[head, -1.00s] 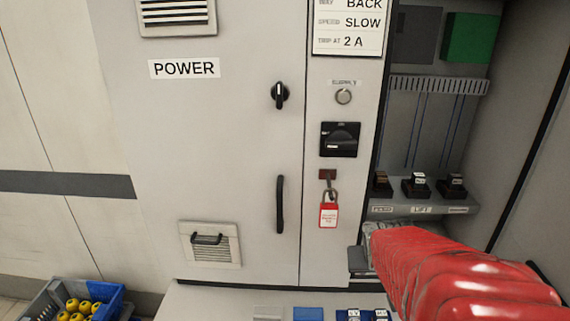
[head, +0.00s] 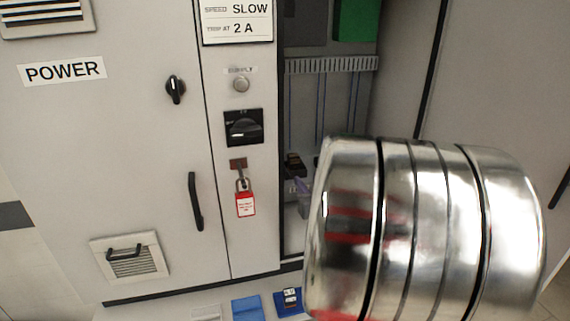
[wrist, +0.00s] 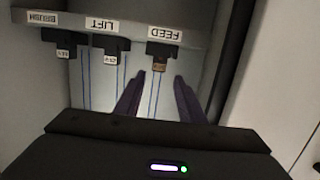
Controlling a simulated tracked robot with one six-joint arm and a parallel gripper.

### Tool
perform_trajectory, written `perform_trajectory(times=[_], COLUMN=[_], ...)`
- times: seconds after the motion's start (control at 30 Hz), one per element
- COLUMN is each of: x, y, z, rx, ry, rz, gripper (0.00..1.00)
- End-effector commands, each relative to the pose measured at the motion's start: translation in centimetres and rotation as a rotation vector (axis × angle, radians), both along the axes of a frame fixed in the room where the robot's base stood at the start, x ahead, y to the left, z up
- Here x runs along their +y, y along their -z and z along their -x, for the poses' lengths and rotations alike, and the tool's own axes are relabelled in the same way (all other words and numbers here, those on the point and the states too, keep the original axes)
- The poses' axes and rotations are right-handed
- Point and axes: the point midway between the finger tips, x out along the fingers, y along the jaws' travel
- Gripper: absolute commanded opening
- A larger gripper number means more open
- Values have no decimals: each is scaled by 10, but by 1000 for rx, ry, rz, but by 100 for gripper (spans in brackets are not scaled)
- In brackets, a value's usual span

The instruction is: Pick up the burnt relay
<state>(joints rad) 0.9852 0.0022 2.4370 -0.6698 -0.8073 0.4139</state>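The relay in the FEED socket (wrist: 160,50) has a brown, scorched-looking body (wrist: 159,66). It sits in its black socket inside the open cabinet bay, and also shows in the head view (head: 294,162). The wrist view is upside down. My gripper (wrist: 161,84) is open and empty, with its two dark fingers apart and pointing towards the FEED relay, not touching it as far as I can tell. In the head view my silver arm hides most of the relay row and most of the gripper.
The LIFT relay (wrist: 109,58) and BRUSH relay (wrist: 66,53) sit beside the FEED one, with paler tops. The cabinet wall (wrist: 275,70) is close on one side.

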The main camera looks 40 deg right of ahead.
Motion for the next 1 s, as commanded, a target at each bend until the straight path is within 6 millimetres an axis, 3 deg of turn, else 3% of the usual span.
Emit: perform_trajectory(times=[0.47,1.0], x=[0,-29], y=[-3,6], z=[-5,-57], rx=[-15,-13], ry=[-8,-8], rz=[2,3], gripper=[36,36])
